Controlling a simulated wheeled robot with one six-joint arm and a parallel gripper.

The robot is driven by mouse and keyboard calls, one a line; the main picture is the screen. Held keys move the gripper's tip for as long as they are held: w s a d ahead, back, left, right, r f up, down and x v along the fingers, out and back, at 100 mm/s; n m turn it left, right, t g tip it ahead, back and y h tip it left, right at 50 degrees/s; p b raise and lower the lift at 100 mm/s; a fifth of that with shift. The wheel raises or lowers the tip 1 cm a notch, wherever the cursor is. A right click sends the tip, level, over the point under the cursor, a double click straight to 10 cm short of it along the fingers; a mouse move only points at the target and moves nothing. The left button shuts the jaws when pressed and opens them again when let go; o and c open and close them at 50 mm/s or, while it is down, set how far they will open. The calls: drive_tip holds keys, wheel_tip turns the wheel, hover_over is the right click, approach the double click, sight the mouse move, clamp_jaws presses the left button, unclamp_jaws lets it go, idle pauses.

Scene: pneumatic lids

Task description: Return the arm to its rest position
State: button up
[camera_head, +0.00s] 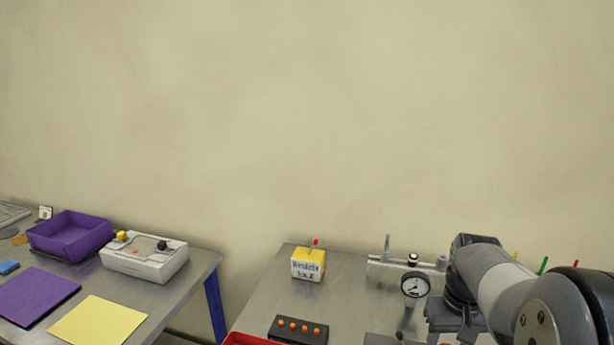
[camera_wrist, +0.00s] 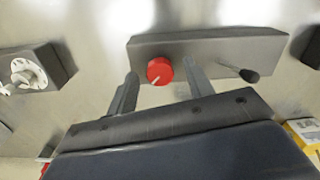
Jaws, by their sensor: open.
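My gripper (camera_wrist: 160,90) is open in the wrist view, with its two grey fingers apart. A round red knob (camera_wrist: 160,70) on a grey panel block (camera_wrist: 225,55) shows between the fingertips. I cannot tell whether the fingers touch it. My arm (camera_head: 500,285) shows at the lower right of the head view, bent over the right-hand table. The gripper itself is out of the head view.
The right table (camera_head: 345,290) bears a yellow box (camera_head: 308,265) with a red-tipped lever, a pressure gauge (camera_head: 415,286) and a black block with orange buttons (camera_head: 298,330). A black-knobbed lever (camera_wrist: 249,75) and a dial box (camera_wrist: 38,68) flank the red knob. The left table holds a purple tray (camera_head: 70,238) and a white device (camera_head: 145,260).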

drive_tip(key=n+b, duration=0.2)
drive_tip(key=n, duration=0.2)
drive_tip(key=shift+f+n, duration=0.1)
drive_tip(key=shift+n, duration=0.2)
drive_tip(key=shift+r, duration=1.25)
